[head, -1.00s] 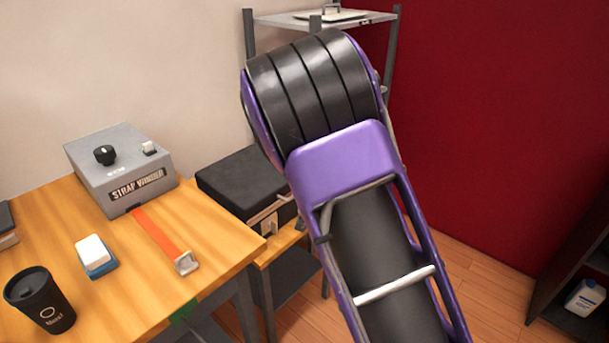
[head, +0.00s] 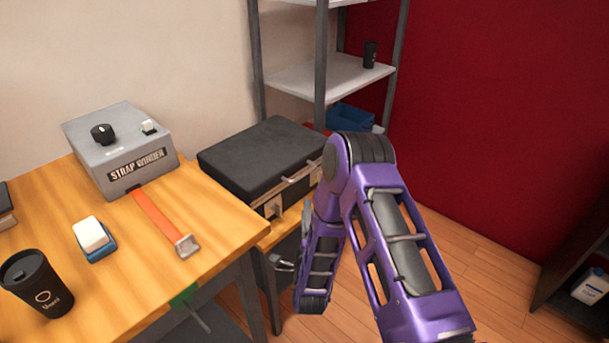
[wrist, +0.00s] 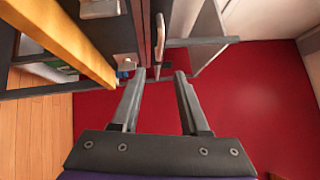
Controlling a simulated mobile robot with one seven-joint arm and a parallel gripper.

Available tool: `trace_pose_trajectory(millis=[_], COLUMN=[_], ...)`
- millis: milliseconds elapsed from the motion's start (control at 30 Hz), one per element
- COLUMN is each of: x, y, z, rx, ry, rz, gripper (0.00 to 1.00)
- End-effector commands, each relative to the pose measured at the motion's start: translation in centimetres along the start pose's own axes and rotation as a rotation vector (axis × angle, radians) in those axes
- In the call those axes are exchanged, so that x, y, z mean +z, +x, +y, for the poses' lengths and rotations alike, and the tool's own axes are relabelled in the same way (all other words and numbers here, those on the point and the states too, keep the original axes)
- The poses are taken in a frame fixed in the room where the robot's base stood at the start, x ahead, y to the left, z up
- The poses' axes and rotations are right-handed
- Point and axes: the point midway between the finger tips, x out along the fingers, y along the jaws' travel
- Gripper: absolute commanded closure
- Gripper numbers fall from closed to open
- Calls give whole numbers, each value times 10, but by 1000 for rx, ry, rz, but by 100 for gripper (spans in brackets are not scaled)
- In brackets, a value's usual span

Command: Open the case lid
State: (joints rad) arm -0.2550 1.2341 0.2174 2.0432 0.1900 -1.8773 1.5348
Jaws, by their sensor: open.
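The black case (head: 250,158) lies with its lid shut on a low wooden stand beside the table. Its front, with metal latches (head: 273,207) and a handle (head: 301,174), faces the arm. In the wrist view the dark case front (wrist: 143,28) is at the top, with a pale handle (wrist: 160,40) sticking out from it. My gripper (wrist: 158,74) is open and empty. Its fingertips point at the case front, either side of the handle's line, and seem short of it. In the head view my arm hides part of the case's right end, and the gripper is not clear.
The wooden table (head: 215,215) at left holds a grey strap winder (head: 120,150) with an orange strap, a blue-and-white block (head: 93,238) and a black cup (head: 37,285). A metal shelf rack (head: 320,78) stands behind the case.

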Motion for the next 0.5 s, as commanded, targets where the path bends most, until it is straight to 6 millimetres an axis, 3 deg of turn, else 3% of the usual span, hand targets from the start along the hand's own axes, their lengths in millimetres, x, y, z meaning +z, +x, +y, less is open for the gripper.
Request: trace_pose_trajectory(millis=[500], x=[0], y=[112], z=[0], rx=[-2], ry=[-2], rz=[-2], gripper=[55])
